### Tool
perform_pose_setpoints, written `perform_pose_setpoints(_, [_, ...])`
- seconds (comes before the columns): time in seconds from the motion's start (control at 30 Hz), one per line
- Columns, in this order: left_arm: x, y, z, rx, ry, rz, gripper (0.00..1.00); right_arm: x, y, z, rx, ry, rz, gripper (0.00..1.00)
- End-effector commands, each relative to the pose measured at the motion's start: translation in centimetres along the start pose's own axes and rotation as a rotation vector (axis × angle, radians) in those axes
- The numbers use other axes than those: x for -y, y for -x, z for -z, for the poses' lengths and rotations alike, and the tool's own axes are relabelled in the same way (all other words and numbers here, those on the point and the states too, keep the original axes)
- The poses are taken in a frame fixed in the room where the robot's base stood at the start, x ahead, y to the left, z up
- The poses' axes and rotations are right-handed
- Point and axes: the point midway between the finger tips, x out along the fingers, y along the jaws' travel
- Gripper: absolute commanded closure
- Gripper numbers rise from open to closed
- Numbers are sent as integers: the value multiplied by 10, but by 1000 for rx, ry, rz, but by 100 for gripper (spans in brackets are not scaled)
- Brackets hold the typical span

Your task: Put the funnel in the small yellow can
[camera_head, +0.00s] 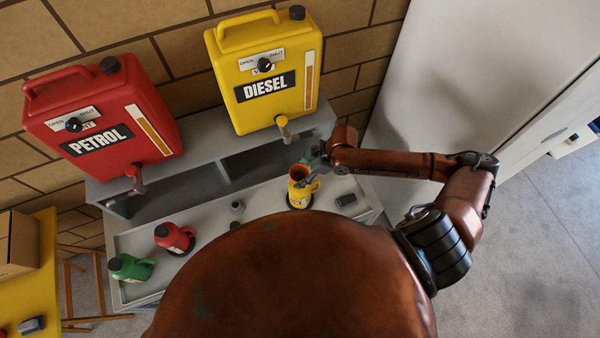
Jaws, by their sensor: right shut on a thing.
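The small yellow can (299,199) stands upright on the grey tray under the yellow diesel tank's tap. The funnel (298,171), orange-brown with a wide open top, is upright over the can's top. I cannot tell how far its spout is inside the can. My right gripper (308,176) comes in from the right and is shut on the funnel at its right side. The fingers and the can's handle overlap, so the contact is partly hidden. My left gripper is not in view.
The yellow diesel tank (265,108) and its tap (283,127) are just above the can. The red petrol tank (95,120) is left. A red can (176,238), a green can (130,267), a small grey item (237,207) and a dark block (346,200) occupy the tray (207,212).

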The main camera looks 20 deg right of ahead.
Motion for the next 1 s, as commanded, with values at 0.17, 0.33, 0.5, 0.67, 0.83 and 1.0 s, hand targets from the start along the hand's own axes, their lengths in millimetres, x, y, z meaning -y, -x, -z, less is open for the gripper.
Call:
perform_pose_setpoints(0.17, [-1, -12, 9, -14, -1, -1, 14, 0, -10, -5, 0, 1, -1, 68])
perform_pose_setpoints(0.33, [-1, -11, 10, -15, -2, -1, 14, 0, -9, -5, 0, 1, -1, 68])
perform_pose_setpoints(0.5, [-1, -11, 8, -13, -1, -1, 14, 0, -9, -5, 0, 1, -1, 68])
perform_pose_setpoints(0.67, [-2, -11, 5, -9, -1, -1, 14, 0, -9, -5, 0, 1, -1, 68])
perform_pose_setpoints(0.83, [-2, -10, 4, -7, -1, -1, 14, 0, -8, -5, 0, 0, -1, 68])
perform_pose_setpoints(1.0, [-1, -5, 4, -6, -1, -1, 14, 0, -8, -5, 0, 0, -1, 68])
